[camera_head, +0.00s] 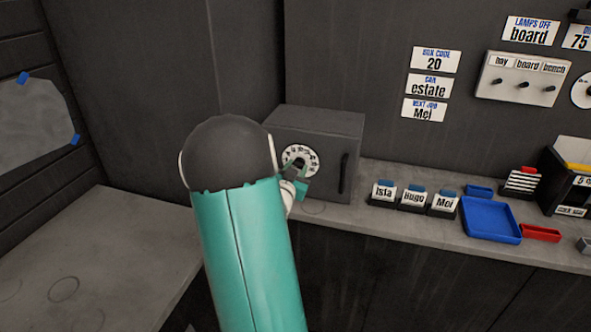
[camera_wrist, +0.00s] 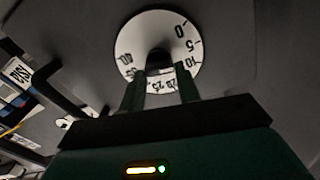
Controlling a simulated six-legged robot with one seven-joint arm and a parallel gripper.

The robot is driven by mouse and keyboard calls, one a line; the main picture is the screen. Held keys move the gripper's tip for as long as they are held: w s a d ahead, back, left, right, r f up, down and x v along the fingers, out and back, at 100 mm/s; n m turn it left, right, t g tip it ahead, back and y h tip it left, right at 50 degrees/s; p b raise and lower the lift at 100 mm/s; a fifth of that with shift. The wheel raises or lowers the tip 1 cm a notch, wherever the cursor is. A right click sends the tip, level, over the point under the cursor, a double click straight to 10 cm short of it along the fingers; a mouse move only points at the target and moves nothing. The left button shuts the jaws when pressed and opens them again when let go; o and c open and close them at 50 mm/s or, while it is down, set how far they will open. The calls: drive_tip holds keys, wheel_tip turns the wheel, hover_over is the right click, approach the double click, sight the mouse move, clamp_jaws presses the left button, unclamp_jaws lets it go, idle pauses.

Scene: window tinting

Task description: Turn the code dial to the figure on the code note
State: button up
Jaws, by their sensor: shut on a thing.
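The code note (camera_head: 436,60) on the back wall reads "BOX CODE 20". The code dial (camera_head: 289,158) is a round white face with dark figures on the front of a dark grey box (camera_head: 318,120). In the wrist view the dial (camera_wrist: 138,35) shows 0, 5 and 10 down its right side, 20 and 25 near the bottom, and 40 at the left. My gripper (camera_wrist: 160,76) is shut on the dial's dark knob (camera_wrist: 160,57), one finger on each side. My arm and fingers hide part of the dial. I cannot tell which figure stands at the mark.
The box has a dark upright handle (camera_head: 343,173) right of the dial. Name cards reading Ista, Hugo and Mei (camera_head: 443,203), a blue tray (camera_head: 491,236) and a red tray (camera_head: 541,233) stand on the bench to the right. The left bench (camera_head: 110,255) is mostly clear.

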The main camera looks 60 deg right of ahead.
drive_tip(key=m, duration=0.7)
drive_tip(key=shift+s, duration=0.15)
drive_tip(key=m, duration=0.4)
drive_tip(key=shift+d+f+m, duration=0.1)
drive_tip(key=shift+f+m, duration=0.05)
drive_tip(key=shift+m, duration=1.85)
drive_tip(key=shift+s, duration=0.1)
drive_tip(key=o, duration=1)
drive_tip(key=shift+f, duration=0.1)
drive_tip(key=shift+a, duration=0.2)
